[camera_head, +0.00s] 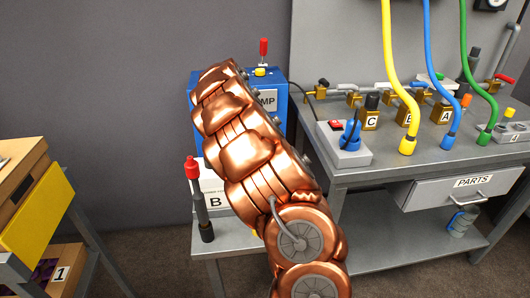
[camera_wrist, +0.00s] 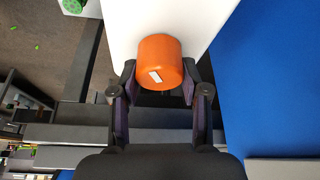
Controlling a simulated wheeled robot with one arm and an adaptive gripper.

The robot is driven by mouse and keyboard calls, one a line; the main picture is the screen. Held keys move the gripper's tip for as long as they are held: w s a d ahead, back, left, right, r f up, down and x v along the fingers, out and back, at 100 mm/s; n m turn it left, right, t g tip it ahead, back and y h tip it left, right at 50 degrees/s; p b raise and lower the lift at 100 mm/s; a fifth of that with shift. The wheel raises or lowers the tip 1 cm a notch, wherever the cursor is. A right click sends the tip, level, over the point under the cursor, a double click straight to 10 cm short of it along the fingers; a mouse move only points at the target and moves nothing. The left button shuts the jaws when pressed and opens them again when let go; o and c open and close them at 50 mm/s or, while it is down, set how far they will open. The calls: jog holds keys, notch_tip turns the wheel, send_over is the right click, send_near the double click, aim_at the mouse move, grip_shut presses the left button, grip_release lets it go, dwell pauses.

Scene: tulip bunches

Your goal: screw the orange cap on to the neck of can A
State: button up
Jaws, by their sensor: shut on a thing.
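The orange cap (camera_wrist: 160,50) is a short rounded cylinder with a small white label, seen in the wrist view. My gripper (camera_wrist: 159,77) is shut on it, with one finger on each side. A plain white surface (camera_wrist: 120,28) lies behind the cap in this view; I cannot tell if it is can A. In the head view my copper arm covers the middle and hides the gripper and cap. A white container marked B (camera_head: 214,199) shows partly left of the arm. No can marked A is recognisable; the neck is not visible.
A blue pump box (camera_head: 206,85) stands behind my arm. A red-topped black tool (camera_head: 193,172) stands beside the B container. The grey bench (camera_head: 400,165) at right holds valves, a switch box (camera_head: 344,148) and yellow, blue and green hoses. A green object (camera_wrist: 71,5) shows in the wrist view.

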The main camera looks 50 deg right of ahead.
jog(key=shift+m, duration=0.4)
jog(key=m+g+y+b, duration=0.1)
jog(key=m, duration=0.2)
jog(key=shift+f+m+g, duration=0.1)
jog(key=shift+m+g, duration=0.2)
jog(key=shift+s+a+m, duration=0.1)
jog(key=shift+m, duration=0.7)
jog(key=o, duration=0.9)
